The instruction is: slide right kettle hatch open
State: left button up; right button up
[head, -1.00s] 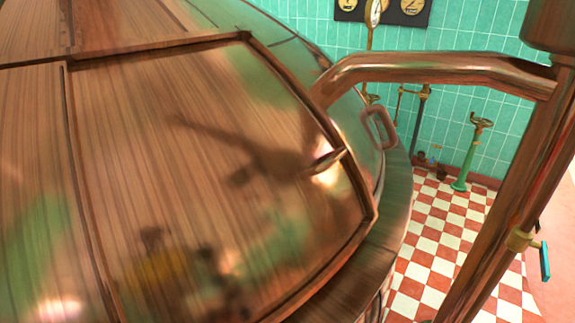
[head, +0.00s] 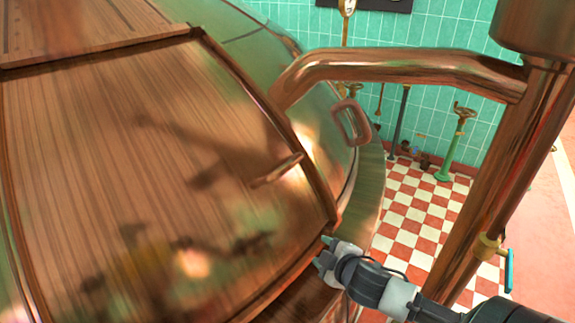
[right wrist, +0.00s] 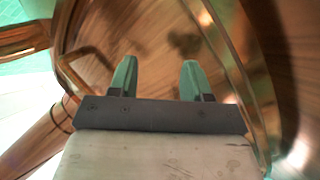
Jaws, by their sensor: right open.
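The copper kettle (head: 325,150) fills the left and middle of the head view. Its hatch (head: 110,130) is a large framed panel with streaked reflections, and no opening shows at it. A short bar handle (head: 278,170) sits near the hatch's right edge. My right gripper (head: 326,256) is at the hatch's lower right corner, below the bar handle and apart from it. In the right wrist view its two green-tipped fingers (right wrist: 158,78) are open with nothing between them, in front of the shiny copper. My left gripper is out of view.
A loop handle (head: 352,122) stands on the dome right of the hatch. A thick copper pipe (head: 400,65) arches above and joins an upright pipe (head: 500,190) at the right. A green valve stand (head: 452,150) is on the checkered floor (head: 415,205) behind.

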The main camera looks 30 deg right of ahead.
jog(key=w+d+r+n+t+y, duration=0.35)
jog(key=w+r+n, duration=0.2)
jog(key=r, duration=0.25)
jog(key=n+g+y, duration=0.2)
jog(key=n+y, duration=0.3)
jog(key=n, duration=0.3)
send_near(291, 166)
jog(key=shift+m+t+h, duration=0.25)
jog(key=p+x, duration=0.2)
jog(key=x, duration=0.3)
jog(key=shift+w+a+f, duration=0.1)
jog(key=shift+a+f, duration=0.05)
jog(key=shift+a, duration=0.1)
jog(key=p+x, duration=0.2)
jog(key=x, duration=0.2)
jog(key=shift+w+a+f, duration=0.1)
jog(key=shift+w, duration=0.2)
jog(key=shift+w+a+f, duration=0.25)
jog(key=shift+w, duration=0.2)
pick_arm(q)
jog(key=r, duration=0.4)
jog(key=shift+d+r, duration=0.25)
pick_arm(e)
jog(key=shift+c, duration=0.5)
pick_arm(q)
jog(key=shift+p, duration=0.3)
pick_arm(e)
grip_shut()
